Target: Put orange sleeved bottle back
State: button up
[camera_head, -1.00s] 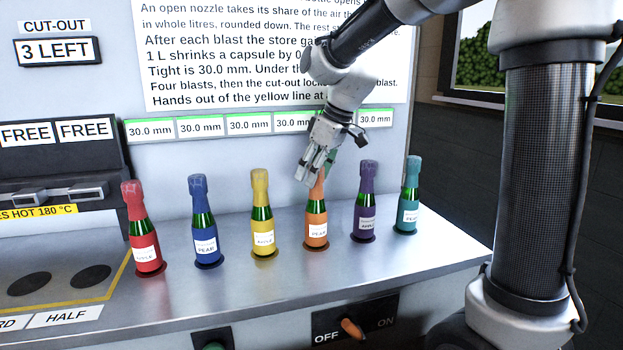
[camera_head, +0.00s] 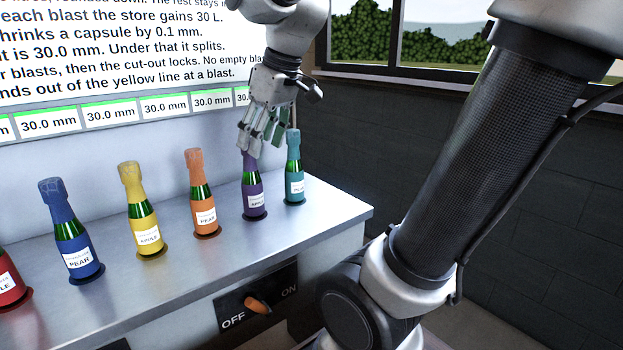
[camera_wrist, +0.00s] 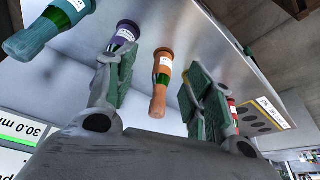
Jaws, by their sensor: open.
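The orange sleeved bottle (camera_head: 204,205) stands upright on a dark round spot on the metal counter, between the yellow and purple bottles. Its label reads PEAR. My gripper (camera_head: 258,152) is open and empty, to the right of the orange bottle and over the top of the purple bottle (camera_head: 253,200). The gripper overlaps the purple bottle's top in the head view; I cannot tell if they touch. In the wrist view, the orange bottle (camera_wrist: 161,80) shows beyond the gap between the spread fingers (camera_wrist: 158,60), and the purple bottle (camera_wrist: 124,37) shows beside the left finger.
Teal (camera_head: 294,180), yellow (camera_head: 143,225), blue (camera_head: 75,245) and red (camera_head: 10,285) bottles share the row. Green-topped 30.0 mm displays (camera_head: 110,115) line the wall behind. An OFF/ON switch (camera_head: 258,305) is on the counter front. The counter's front strip (camera_head: 160,290) is clear.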

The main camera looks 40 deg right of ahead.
jog(key=s+d+f+m, duration=0.2)
jog(key=s+f, duration=0.1)
jog(key=s, duration=0.3)
jog(key=s+d+f+m+h, duration=0.1)
jog(key=s+d+f+m, duration=0.1)
jog(key=s+d+f, duration=0.1)
jog(key=s+f, duration=0.1)
jog(key=s, duration=0.1)
jog(key=shift+s+f+t+h, duration=0.25)
jog(key=shift+s+t+h, duration=0.05)
jog(key=shift+s, duration=0.1)
jog(key=shift+d, duration=0.1)
